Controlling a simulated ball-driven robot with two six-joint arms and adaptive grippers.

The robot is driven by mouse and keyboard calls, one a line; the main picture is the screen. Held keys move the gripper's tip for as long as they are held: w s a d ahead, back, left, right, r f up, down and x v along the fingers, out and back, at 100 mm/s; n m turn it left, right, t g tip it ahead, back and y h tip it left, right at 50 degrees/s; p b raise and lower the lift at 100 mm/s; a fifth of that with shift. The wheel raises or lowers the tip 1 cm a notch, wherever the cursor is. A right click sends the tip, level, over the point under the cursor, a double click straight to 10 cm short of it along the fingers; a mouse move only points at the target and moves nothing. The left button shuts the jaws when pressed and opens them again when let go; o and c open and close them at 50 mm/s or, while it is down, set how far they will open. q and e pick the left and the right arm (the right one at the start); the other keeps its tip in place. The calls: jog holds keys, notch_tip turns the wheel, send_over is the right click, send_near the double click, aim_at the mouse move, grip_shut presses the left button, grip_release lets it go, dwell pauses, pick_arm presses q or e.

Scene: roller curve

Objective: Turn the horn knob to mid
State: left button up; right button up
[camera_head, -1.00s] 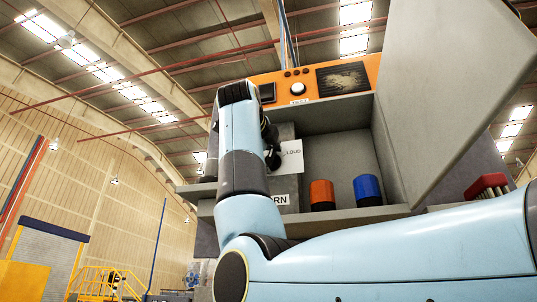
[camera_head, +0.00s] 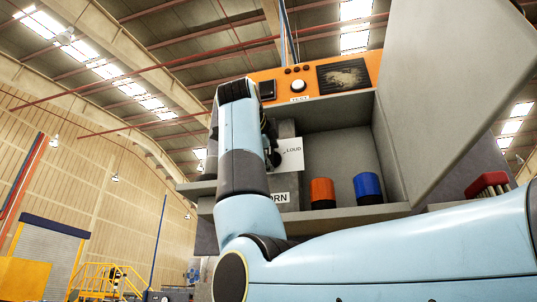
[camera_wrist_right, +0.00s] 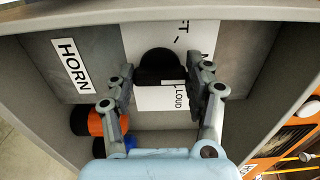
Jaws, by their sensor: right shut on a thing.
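The black horn knob (camera_wrist_right: 160,68) sits on a white dial plate (camera_wrist_right: 205,42) in the right wrist view, where "LOUD" and part of another word are readable. My right gripper (camera_wrist_right: 162,72) has a finger on each side of the knob and is shut on it. In the head view my right gripper (camera_head: 274,148) is mostly behind my own arm, and the knob cannot be made out. The dial plate (camera_head: 291,152) shows there beside it. A "HORN" label (camera_wrist_right: 70,66) is on the grey panel. The knob's pointer direction is not clear. My left gripper is not in view.
An orange beacon (camera_head: 322,192) and a blue beacon (camera_head: 367,188) stand on the box's lower ledge. An open grey door (camera_head: 455,85) is at the right. An orange panel (camera_head: 310,85) with a white button is above.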

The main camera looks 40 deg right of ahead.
jog(key=o, duration=1.2)
jog(key=shift+a, duration=0.1)
jog(key=v, duration=0.7)
jog(key=shift+s+a, duration=0.1)
jog(key=shift+s, duration=0.05)
